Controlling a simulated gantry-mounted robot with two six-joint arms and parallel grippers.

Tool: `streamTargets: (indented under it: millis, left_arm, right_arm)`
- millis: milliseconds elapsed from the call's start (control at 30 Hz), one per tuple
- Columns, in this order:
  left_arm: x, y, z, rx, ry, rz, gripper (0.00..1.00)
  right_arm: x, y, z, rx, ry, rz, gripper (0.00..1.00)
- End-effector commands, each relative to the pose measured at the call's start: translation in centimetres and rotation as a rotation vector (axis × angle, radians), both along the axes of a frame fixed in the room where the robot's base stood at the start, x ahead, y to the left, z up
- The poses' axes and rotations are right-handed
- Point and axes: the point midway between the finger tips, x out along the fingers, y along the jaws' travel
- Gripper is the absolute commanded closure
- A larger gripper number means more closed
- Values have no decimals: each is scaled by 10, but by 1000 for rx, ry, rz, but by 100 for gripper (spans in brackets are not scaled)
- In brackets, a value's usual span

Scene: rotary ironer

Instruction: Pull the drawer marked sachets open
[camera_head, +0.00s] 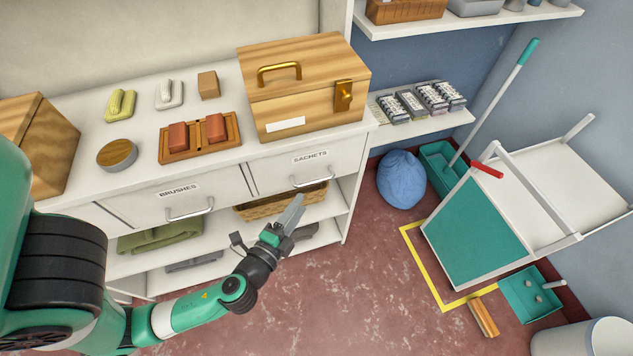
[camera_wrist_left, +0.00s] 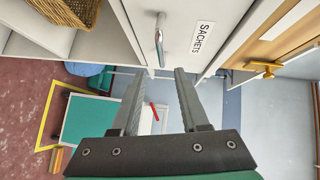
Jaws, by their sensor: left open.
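The drawer marked sachets (camera_head: 270,176) is shut in the white counter, right of the brushes drawer. Its label (camera_head: 311,157) is above a silver bar handle (camera_head: 314,181). My left gripper (camera_head: 299,203) is open and empty, just below and in front of that handle. In the left wrist view the two fingers (camera_wrist_left: 159,73) are spread apart. There the handle (camera_wrist_left: 159,40) lies ahead of the fingertips, in line with the gap between them, with no contact seen. The label (camera_wrist_left: 202,37) is to its right. My right gripper is in neither view.
The brushes drawer (camera_head: 158,202) is shut. A wicker basket (camera_head: 258,206) sits on the shelf below the sachets drawer. A wooden chest (camera_head: 303,93) stands on the counter above.

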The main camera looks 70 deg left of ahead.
Motion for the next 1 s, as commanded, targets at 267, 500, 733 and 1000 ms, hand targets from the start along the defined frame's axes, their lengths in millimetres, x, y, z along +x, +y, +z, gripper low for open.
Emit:
streamTargets:
  millis: [267, 500, 733, 1000]
  left_arm:
    - [45, 41, -6, 0, -6, 7, 55]
    - [71, 62, -12, 0, -5, 2, 55]
    - [74, 65, -13, 0, -4, 1, 55]
    - [74, 65, -13, 0, -4, 1, 88]
  right_arm:
    - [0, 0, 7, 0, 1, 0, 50]
    - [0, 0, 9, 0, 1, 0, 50]
    - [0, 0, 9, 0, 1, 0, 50]
    - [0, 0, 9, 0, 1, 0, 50]
